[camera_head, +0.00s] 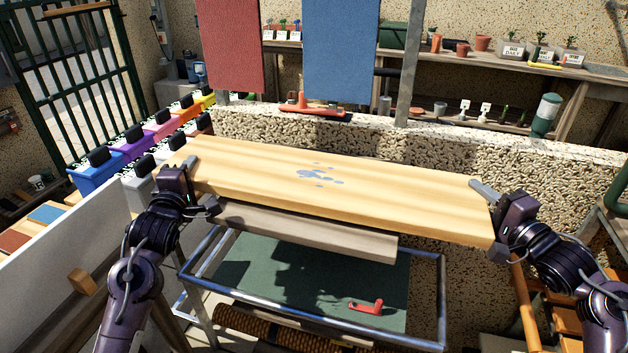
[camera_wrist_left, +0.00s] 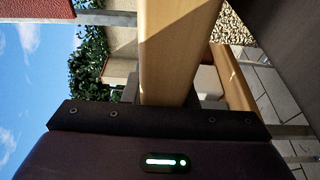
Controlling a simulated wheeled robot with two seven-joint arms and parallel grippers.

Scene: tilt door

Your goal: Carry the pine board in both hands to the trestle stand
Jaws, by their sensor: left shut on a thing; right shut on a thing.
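The pine board (camera_head: 335,190), pale yellow with blue-grey paint spots on its top, spans between my two grippers in the head view. My left gripper (camera_head: 188,187) is shut on its left end and my right gripper (camera_head: 492,212) is shut on its right end. The board looks roughly level, with its right end lower in the picture. In the left wrist view, a pale wooden piece that looks like the board (camera_wrist_left: 175,45) runs up from the gripper body. I cannot surely pick out the trestle stand.
Below the board are a grey-brown plank (camera_head: 310,232) and a metal-framed table (camera_head: 440,300) with a green top and a red tool (camera_head: 366,306). A pebbled wall (camera_head: 450,160) stands behind. Colored bins (camera_head: 95,172) are at left, orange wooden slats (camera_head: 558,312) at lower right.

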